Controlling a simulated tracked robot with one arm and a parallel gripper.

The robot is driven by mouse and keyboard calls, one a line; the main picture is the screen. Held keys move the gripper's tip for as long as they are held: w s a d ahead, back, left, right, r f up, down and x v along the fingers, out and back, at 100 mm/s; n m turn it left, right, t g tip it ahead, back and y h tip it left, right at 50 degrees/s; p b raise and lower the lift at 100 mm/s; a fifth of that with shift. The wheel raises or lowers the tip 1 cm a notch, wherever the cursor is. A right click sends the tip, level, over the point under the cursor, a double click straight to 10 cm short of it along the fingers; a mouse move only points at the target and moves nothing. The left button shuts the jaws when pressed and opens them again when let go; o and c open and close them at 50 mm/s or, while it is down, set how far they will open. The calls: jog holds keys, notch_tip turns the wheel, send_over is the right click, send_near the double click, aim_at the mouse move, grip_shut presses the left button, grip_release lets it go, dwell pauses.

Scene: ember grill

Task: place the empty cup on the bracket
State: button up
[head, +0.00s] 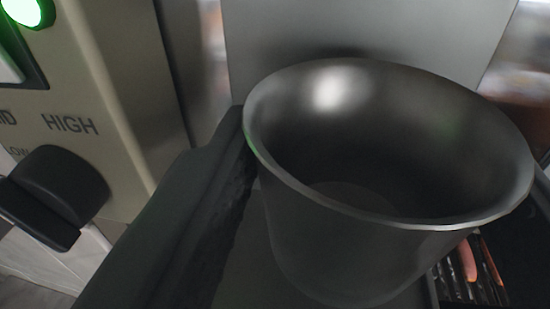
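The empty cup (370,250) is a dark grey metal cup, large and close in the head view. Its open mouth faces up towards the camera, and its inside looks bare. My gripper (392,150) has the cup between its fingers. The dark left finger lies along the cup's left wall, and part of the right finger shows at the right edge. A flat grey metal panel (400,25) stands behind the cup, and a grey surface shows below it. I cannot tell which part is the bracket, or whether the cup's hidden bottom touches anything.
At left is a beige control panel (110,90) with a dark knob (60,190), a lit green lamp (25,12) and the word HIGH. At lower right, dark bars with an orange-red piece (467,259) lie below the cup. The background on both sides is blurred.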

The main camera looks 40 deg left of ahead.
aim_at(333, 299)
jog(key=shift+a+f, duration=0.1)
jog(key=shift+a, duration=0.2)
jog(key=shift+f, duration=1.65)
jog(key=shift+f, duration=0.1)
jog(key=o, duration=1.1)
jog(key=b+v, duration=0.3)
jog(key=v, duration=0.9)
jog(key=shift+d, duration=0.1)
jog(key=shift+w, duration=0.1)
